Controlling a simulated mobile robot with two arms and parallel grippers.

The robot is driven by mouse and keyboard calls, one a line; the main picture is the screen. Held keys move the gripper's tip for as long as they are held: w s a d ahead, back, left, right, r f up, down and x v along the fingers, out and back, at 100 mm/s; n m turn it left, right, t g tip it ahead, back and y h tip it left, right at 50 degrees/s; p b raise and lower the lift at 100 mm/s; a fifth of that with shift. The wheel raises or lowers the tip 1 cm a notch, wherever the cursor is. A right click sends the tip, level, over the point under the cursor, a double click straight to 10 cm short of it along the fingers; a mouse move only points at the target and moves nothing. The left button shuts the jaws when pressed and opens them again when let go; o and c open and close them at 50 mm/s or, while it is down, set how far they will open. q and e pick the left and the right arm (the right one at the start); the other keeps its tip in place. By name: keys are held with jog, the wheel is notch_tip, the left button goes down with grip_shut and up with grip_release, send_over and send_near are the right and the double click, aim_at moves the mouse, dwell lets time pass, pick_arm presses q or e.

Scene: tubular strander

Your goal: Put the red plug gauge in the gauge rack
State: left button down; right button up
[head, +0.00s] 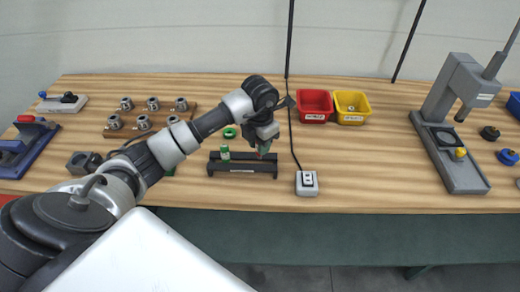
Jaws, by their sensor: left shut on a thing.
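The gauge rack (240,168) is a dark, low, long rack near the front of the wooden bench. A green plug gauge (225,154) stands upright at its left part. My left gripper (264,151) points down over the right end of the rack. It is shut on the red plug gauge (262,153), of which only a small bit of red shows between the fingers. The fingers hide the lower end of the gauge, so I cannot tell whether it is in a hole. My right gripper is not in view.
A green ring (230,133) lies behind the rack. A white socket box (307,183) with a cable stands to its right. Red (314,104) and yellow (352,106) bins stand behind. A grey press (455,165) is at right. Metal parts on a wooden board (160,127) are at left.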

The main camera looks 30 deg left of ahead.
pick_arm(q)
jog(key=shift+w+a+f, duration=0.4)
jog(key=shift+w, duration=0.1)
notch_tip(320, 180, down, 4)
jog(key=shift+r+p, duration=0.15)
jog(key=shift+p, duration=0.65)
jog(key=shift+f, duration=0.2)
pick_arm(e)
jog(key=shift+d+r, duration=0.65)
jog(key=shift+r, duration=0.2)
pick_arm(q)
jog(key=shift+f, duration=0.1)
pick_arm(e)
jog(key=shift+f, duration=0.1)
pick_arm(q)
jog(key=c, duration=1.4)
grip_release()
jog(key=shift+f+b, duration=0.1)
jog(key=shift+b, duration=0.2)
jog(key=o, duration=0.5)
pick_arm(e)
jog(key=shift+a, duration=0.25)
